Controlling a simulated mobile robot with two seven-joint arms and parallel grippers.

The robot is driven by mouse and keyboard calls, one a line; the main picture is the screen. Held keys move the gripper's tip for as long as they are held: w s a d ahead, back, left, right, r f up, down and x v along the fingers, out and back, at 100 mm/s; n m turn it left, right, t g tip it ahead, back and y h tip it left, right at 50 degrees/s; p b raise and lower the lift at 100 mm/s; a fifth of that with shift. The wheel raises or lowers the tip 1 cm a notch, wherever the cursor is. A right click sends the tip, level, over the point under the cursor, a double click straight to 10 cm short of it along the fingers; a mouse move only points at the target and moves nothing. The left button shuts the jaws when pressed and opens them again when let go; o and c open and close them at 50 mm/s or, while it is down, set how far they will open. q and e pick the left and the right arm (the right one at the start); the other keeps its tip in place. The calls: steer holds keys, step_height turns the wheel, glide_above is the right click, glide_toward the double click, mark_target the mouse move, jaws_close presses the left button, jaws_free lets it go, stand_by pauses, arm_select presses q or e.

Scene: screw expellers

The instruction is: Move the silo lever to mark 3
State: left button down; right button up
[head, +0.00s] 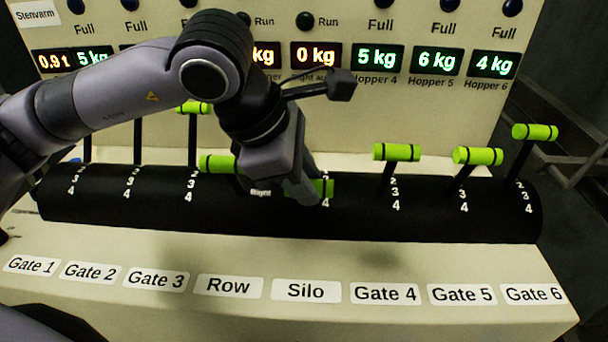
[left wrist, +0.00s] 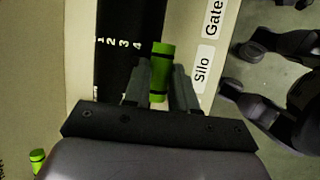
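The silo lever's green handle (head: 322,188) is in line with the Silo label (head: 306,291), low on the black drum, with a 4 showing just below it. My left gripper (head: 308,192) reaches down over it and hides the lever's stem and the upper marks. In the left wrist view the green handle (left wrist: 160,72) lies between the two fingers of the left gripper (left wrist: 160,80), which sit close against its sides. It is beside the 4 end of the printed 1 to 4 scale (left wrist: 120,43). My right gripper is not seen.
The row lever (head: 217,162) stands just left of my gripper. The gate 4 lever (head: 397,152), gate 5 lever (head: 478,156) and gate 6 lever (head: 535,132) stand to the right. The display panel (head: 430,110) rises behind the drum (head: 430,222).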

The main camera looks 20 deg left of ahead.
arm_select(q)
steer(key=shift+w+r, duration=0.15)
steer(key=shift+r, duration=0.05)
steer(key=shift+g, duration=0.4)
steer(key=w, duration=0.1)
steer(key=w+a+r, duration=0.1)
steer(key=w, duration=0.2)
steer(key=shift+a+r, duration=0.15)
steer(key=shift+r, duration=0.25)
steer(key=shift+w+a+r, duration=0.2)
steer(key=shift+w+r, duration=0.15)
steer(key=shift+w, duration=0.4)
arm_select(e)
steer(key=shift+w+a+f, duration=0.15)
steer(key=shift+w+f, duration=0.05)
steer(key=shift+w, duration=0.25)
arm_select(q)
steer(key=c, duration=0.9)
jaws_free()
steer(key=b+v, duration=0.1)
steer(key=v, duration=0.6)
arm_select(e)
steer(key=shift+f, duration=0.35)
